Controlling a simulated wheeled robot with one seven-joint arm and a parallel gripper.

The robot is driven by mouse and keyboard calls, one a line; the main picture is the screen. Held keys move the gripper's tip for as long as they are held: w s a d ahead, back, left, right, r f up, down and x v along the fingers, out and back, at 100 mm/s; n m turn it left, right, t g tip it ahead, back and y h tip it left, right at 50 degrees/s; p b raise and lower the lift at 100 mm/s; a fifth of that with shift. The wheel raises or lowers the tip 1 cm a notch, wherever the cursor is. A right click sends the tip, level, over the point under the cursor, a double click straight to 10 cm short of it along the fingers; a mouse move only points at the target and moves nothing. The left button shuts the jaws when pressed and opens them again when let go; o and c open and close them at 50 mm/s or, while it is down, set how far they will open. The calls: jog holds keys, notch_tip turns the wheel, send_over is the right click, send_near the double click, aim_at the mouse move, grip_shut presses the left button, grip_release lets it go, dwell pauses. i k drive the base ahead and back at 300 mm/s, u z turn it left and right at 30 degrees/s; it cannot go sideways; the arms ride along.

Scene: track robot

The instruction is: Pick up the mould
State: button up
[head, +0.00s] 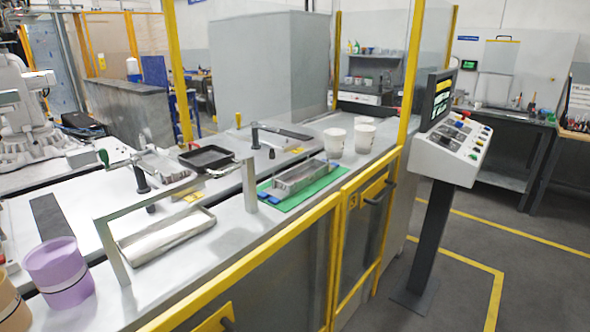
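A grey metal rectangular mould (299,179) lies on a green mat (296,201) on the long metal workbench, right of the picture's middle. Small blue pieces sit at its near left end and beside its far right end. A second long metal trough-like mould (168,237) lies further left on the bench, by a bent metal frame. I cannot tell from the picture which of the two is meant. My gripper is not in view.
Yellow-framed guard panels (285,285) run along the bench's near side. A control console (449,150) stands right. A lilac bucket (60,272) stands at the left, two white cups (335,141) at the far end. A black tray (206,158) lies mid-bench. Open floor lies right.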

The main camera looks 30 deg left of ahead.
aim_at(285, 184)
jog(key=u, duration=0.55)
jog(key=i, duration=1.05)
jog(key=u, duration=0.75)
jog(key=i, duration=0.25)
jog(key=u, duration=0.15)
